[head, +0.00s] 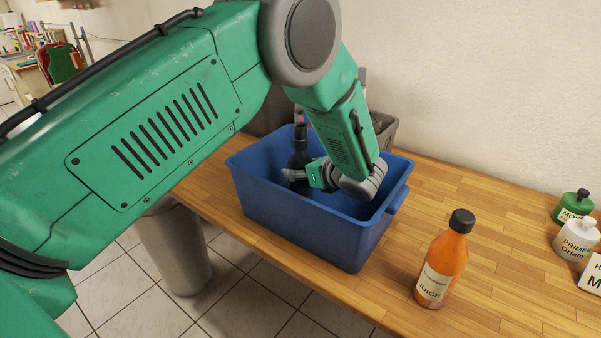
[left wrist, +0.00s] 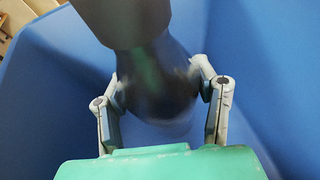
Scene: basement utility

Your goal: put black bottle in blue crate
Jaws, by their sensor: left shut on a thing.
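The black bottle (head: 300,150) stands roughly upright inside the blue crate (head: 300,222), toward its left part, with its neck above the rim. My left gripper (head: 294,176) reaches down into the crate and is shut on the bottle. In the left wrist view the bottle (left wrist: 158,80) fills the space between the two fingers (left wrist: 160,97), and blue crate walls (left wrist: 272,60) surround it. The bottle's base is hidden, so I cannot tell whether it touches the crate floor. My right gripper is not in view.
An orange juice bottle (head: 441,262) stands on the wooden table (head: 455,190) right of the crate. Green (head: 572,206) and white (head: 576,238) containers stand at the far right. A grey bin (head: 385,130) is behind the crate. A metal cylinder (head: 175,248) stands on the floor.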

